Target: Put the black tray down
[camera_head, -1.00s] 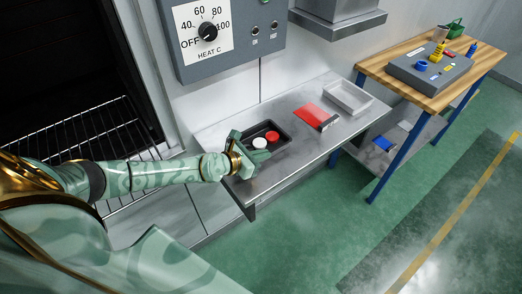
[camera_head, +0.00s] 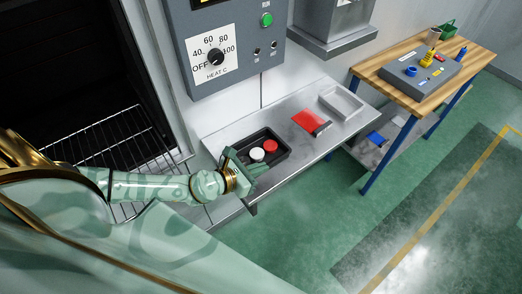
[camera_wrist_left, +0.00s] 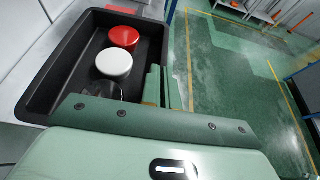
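The black tray (camera_head: 284,158) is over the near left part of the metal bench, and its near edge is at my left gripper (camera_head: 243,163). A white disc (camera_head: 257,154) and a red disc (camera_head: 270,146) lie in it. In the left wrist view, the black tray (camera_wrist_left: 48,72) looks level, with the red disc (camera_wrist_left: 124,37), the white disc (camera_wrist_left: 114,63) and a dark, glassy item (camera_wrist_left: 105,90) inside. My left gripper's fingers (camera_wrist_left: 162,88) are close together on its right wall, one on each side. I cannot tell whether the tray's base touches the bench. My right gripper is not in view.
The metal bench (camera_head: 290,110) holds a red packet (camera_head: 310,121) and a pale open tray (camera_head: 342,102) farther back. A wooden table (camera_head: 400,80) stands at right.

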